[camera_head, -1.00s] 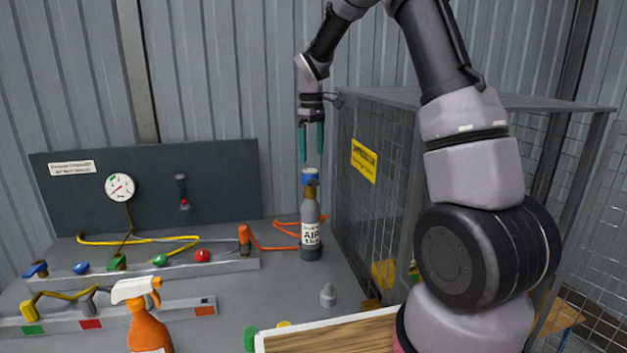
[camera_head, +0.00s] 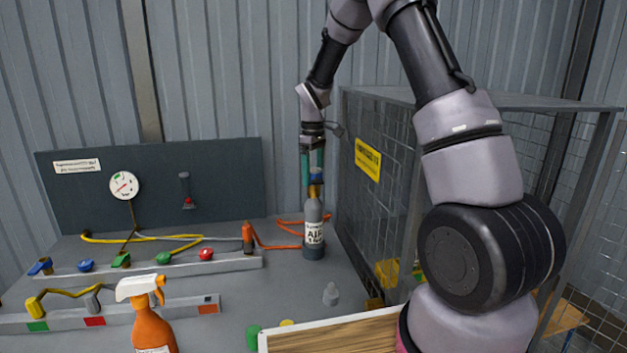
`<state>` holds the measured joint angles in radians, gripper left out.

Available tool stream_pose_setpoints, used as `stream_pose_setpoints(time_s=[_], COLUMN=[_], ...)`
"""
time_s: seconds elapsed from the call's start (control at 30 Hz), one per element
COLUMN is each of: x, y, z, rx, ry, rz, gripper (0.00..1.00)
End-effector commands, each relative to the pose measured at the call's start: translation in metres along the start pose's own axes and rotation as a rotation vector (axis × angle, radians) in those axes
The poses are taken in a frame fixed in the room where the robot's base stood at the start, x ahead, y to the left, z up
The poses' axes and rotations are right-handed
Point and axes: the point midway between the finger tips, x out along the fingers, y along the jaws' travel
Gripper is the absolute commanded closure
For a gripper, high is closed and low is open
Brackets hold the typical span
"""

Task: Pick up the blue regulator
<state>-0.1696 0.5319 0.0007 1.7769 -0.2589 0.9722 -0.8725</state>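A blue regulator (camera_head: 316,176) with a brass-coloured neck sits on top of a grey air bottle (camera_head: 314,225), which stands upright on the grey bench near the cage. My gripper (camera_head: 312,170) points straight down at the bottle top. Its teal fingers are apart, one at the left of the regulator and the other overlapping it in the picture. I cannot tell whether the fingers touch it. Part of the regulator is hidden by the fingers.
A mesh cage (camera_head: 385,190) stands close on the right of the bottle. An orange hose (camera_head: 275,240) lies to its left. A rail (camera_head: 150,271) with coloured fittings, a spray bottle (camera_head: 153,325) and a wooden board (camera_head: 335,335) are nearer.

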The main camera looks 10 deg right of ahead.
Motion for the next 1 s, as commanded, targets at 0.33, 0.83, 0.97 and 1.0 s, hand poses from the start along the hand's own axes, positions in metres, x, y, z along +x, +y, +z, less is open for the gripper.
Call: stream_pose_setpoints(time_s=[0.33, 0.83, 0.97, 1.0], x=[-0.001, -0.075, -0.092, -0.095], y=[0.000, 0.001, 0.001, 0.001], z=[0.000, -0.001, 0.000, 0.000], rx=[0.000, 0.000, 0.001, 0.000], ry=[0.001, 0.005, 0.003, 0.003], rz=[0.001, 0.003, 0.002, 0.002], gripper=[0.93, 0.93, 0.93, 0.93])
